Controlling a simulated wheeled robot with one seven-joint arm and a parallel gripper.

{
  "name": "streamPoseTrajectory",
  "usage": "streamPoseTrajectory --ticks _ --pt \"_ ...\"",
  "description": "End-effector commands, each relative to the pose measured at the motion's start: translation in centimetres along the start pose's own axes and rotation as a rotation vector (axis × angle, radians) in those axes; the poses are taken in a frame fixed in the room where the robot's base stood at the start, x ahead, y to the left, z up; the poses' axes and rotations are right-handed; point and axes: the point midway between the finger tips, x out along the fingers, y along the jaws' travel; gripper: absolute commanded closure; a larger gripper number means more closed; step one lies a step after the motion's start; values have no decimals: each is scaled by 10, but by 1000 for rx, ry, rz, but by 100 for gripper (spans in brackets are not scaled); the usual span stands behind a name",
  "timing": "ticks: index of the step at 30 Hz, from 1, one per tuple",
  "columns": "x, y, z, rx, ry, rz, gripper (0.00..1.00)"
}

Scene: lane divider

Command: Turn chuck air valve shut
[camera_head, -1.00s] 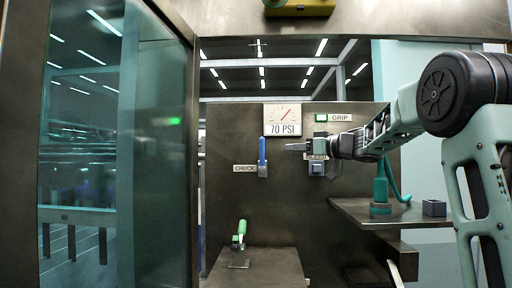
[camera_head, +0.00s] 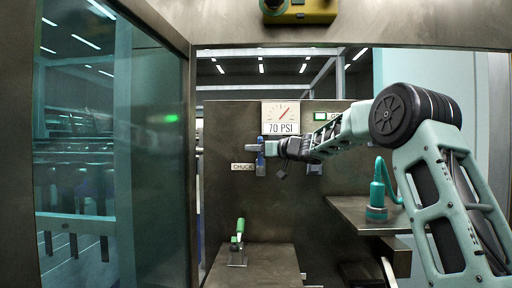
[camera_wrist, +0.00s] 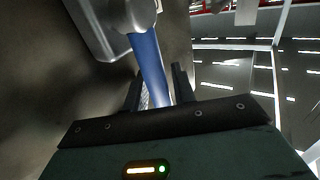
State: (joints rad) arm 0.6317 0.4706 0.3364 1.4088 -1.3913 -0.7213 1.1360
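The chuck air valve has a blue lever handle (camera_head: 260,164) on the dark panel, standing upright beside the CHUCK label (camera_head: 243,167). In the wrist view the blue handle (camera_wrist: 149,62) runs from a grey metal hub (camera_wrist: 128,14) down between my fingers. My gripper (camera_wrist: 160,88) is open, with one dark finger on each side of the handle. A small gap shows on the right; contact on the left is unclear. In the head view my gripper (camera_head: 255,148) reaches in from the right and crosses the handle, hiding its middle.
A gauge (camera_head: 281,117) reading 70 PSI is above the valve. A green-handled clamp (camera_head: 239,233) stands on a lower ledge. A teal fixture with a hose (camera_head: 377,195) stands on a right shelf. A glass door (camera_head: 150,150) is at left. My arm partly covers the GRIP label.

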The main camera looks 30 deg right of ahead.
Motion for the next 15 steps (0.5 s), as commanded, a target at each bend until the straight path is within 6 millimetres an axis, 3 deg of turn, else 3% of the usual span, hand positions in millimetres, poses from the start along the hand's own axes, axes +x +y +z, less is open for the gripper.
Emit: streamPoseTrajectory --ticks 5,8,15 --pt "0 0 0 0 0 0 74" --pt "0 0 0 0 0 0 99" --pt "-1 0 1 2 4 0 100"
